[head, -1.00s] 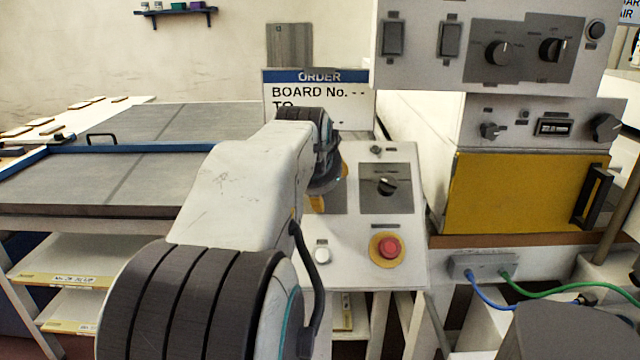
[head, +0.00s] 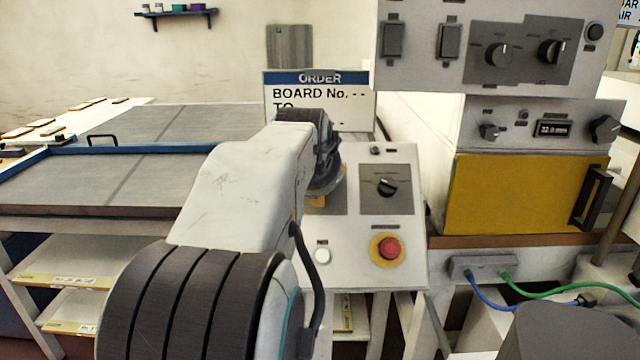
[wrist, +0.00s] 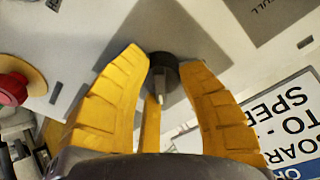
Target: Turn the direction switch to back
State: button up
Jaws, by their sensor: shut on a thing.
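The direction switch (wrist: 163,68) is a small round black knob with a light grip on a grey plate. It shows in the wrist view between the yellow fingers of my gripper (wrist: 163,80). My gripper is shut on it. In the head view my arm hides the knob, and only part of its grey plate (head: 336,203) and a bit of yellow finger (head: 318,199) show. The switch's position markings cannot be read.
On the same sloped panel are a second black knob (head: 387,187), a red stop button (head: 389,248) on a yellow ring and a white button (head: 322,256). The order board (head: 320,95) stands behind. A yellow-doored oven (head: 515,195) is at the right, a grey conveyor bed (head: 100,180) at the left.

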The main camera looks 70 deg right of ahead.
jog(key=shift+r, duration=0.1)
jog(key=shift+w+n+b, duration=0.1)
jog(key=shift+n+b, duration=0.5)
jog(key=shift+n, duration=0.4)
grip_shut()
jog(key=shift+r+n+h, duration=0.1)
jog(key=shift+n+h, duration=0.2)
jog(key=shift+n, duration=0.2)
jog(key=o, duration=0.7)
grip_release()
jog(key=o, duration=0.5)
jog(key=shift+w+d, duration=0.1)
jog(key=v, duration=1.2)
